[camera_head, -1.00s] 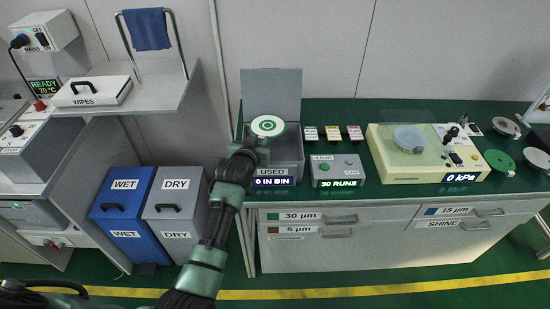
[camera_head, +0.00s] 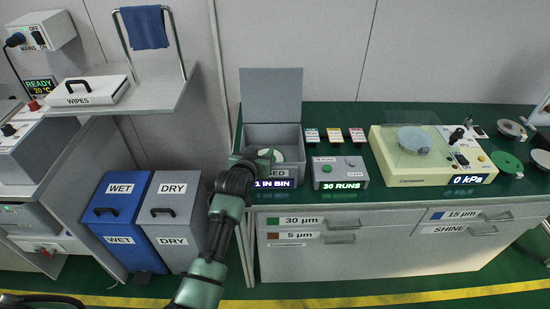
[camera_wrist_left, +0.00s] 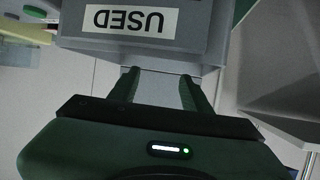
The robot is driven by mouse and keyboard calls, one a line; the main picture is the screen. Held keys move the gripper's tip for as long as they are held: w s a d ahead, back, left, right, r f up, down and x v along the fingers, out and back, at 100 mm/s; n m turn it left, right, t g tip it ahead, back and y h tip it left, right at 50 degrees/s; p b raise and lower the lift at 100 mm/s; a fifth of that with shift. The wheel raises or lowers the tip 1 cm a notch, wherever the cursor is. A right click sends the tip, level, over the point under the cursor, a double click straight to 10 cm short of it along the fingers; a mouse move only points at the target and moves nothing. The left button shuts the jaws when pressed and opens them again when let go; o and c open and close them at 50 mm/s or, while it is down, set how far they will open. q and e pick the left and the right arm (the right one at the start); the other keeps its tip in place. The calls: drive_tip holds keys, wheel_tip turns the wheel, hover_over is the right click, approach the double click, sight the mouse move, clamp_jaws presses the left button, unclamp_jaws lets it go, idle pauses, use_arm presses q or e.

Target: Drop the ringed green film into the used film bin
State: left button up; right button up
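The used film bin (camera_head: 250,133) is a grey open box with its lid raised, standing at the left end of the green worktop. The ringed green film (camera_head: 281,156), a pale disc with green on it, lies inside the bin, partly hidden behind my left gripper (camera_head: 256,157). That gripper is at the bin's front left. In the left wrist view my left gripper (camera_wrist_left: 159,78) has its two fingers apart with nothing between them, beside the bin wall with its USED label (camera_wrist_left: 130,20). The bin's display (camera_head: 273,183) reads 1 IN BIN. My right gripper is out of view.
A grey box reading 30 RUNS (camera_head: 340,173) stands right of the bin. A cream machine reading 0 kPa (camera_head: 400,172) is farther right. Blue WET (camera_head: 115,215) and grey DRY (camera_head: 170,217) bins stand on the floor at left. A shelf holds a WIPES box (camera_head: 92,91).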

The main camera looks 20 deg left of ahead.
use_arm(q)
drive_tip(key=v, duration=0.8)
idle(0.4)
